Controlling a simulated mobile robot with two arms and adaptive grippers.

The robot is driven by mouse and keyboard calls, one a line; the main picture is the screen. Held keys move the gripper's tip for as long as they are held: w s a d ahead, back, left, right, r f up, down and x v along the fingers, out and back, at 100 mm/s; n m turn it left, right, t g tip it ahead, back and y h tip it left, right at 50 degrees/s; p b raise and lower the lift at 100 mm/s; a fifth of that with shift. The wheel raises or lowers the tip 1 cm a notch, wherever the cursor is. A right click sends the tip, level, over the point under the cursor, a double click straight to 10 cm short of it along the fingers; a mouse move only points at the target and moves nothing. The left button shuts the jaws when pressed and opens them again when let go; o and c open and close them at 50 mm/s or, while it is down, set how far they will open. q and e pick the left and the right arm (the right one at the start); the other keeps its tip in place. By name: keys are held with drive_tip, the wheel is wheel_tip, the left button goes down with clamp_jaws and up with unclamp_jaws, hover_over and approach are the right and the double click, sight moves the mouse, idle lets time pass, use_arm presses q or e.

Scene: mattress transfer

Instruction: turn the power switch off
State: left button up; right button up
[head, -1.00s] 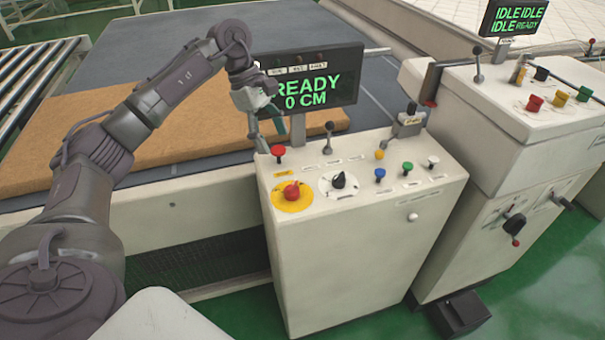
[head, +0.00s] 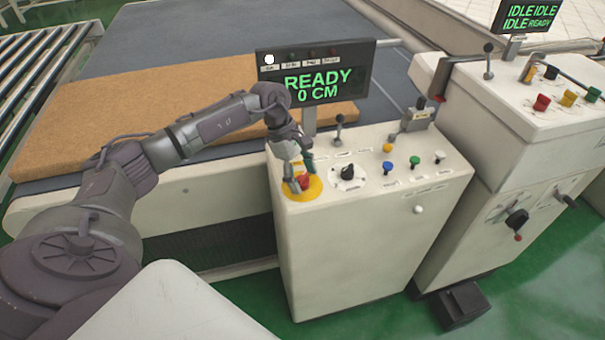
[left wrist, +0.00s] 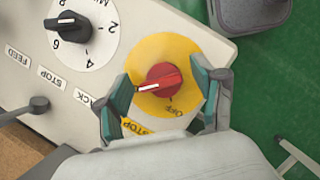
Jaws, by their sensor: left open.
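The power switch is a red knob (head: 303,183) on a yellow round plate (head: 313,189) at the left of the cream control console's top. In the left wrist view the knob (left wrist: 161,79) shows a white line across it. The yellow plate (left wrist: 172,45) bears the word OFF near its lower edge. My left gripper (head: 299,170) is open just over the switch, partly hiding it in the head view. In the left wrist view its teal fingertips (left wrist: 166,88) stand on either side of the knob, with gaps showing. My right gripper is not in view.
A black dial on a white scale (head: 347,172) sits beside the switch. Blue, green and white buttons (head: 414,161) and a lever (head: 339,130) stand to the right. The display (head: 318,84) reading READY 0 CM rises behind. A second console (head: 500,120) stands at the right.

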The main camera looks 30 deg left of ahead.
use_arm(q)
drive_tip(key=shift+c, duration=0.6)
drive_tip(key=c, duration=1)
drive_tip(key=shift+c, duration=0.2)
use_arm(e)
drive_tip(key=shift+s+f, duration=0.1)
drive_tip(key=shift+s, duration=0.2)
